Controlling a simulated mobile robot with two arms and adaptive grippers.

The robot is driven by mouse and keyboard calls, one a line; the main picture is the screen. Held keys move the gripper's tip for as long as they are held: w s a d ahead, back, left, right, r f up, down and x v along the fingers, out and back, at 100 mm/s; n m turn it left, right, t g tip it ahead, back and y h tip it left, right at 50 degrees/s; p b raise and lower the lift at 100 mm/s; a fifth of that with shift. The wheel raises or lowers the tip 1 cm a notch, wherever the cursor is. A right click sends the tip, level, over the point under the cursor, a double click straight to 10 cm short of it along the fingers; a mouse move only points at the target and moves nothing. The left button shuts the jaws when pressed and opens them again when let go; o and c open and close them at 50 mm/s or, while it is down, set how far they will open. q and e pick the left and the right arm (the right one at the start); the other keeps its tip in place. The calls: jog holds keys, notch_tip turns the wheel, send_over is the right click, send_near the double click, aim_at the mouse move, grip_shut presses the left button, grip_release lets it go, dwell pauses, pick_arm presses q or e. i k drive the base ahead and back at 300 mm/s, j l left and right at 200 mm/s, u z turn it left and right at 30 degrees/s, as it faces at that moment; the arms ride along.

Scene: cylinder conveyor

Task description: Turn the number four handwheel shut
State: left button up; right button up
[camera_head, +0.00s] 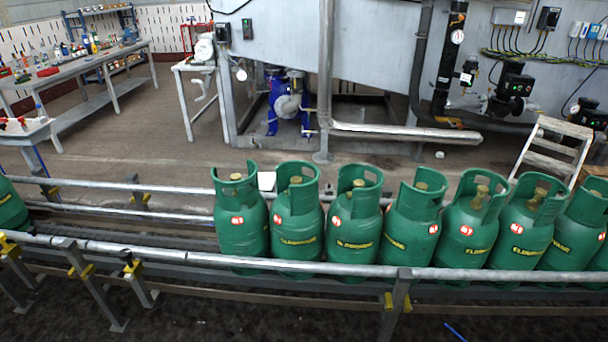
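Several green gas cylinders stand upright in a row on the conveyor. Each has an open collar, and a brass-coloured valve top shows inside most of them. Counting from the left of the row, the fourth cylinder (408,240) has its valve top (422,186) partly hidden by the collar. The round red and white labels, such as the one on the first cylinder (237,221), are too small to read surely. I cannot tell which handwheel is number four, or whether any is open or shut. Neither of my grippers is in view.
A grey guard rail (200,257) runs along the near side of the conveyor, and a far rail (100,184) lies behind it. Another green cylinder (10,208) stands at the left edge. The conveyor between it and the row is empty. A stepladder (552,162) stands behind, right.

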aim_at(294, 180)
jog(key=i+l, duration=0.1)
jog(key=i, duration=0.55)
jog(key=i+l, duration=0.1)
jog(key=i, duration=0.5)
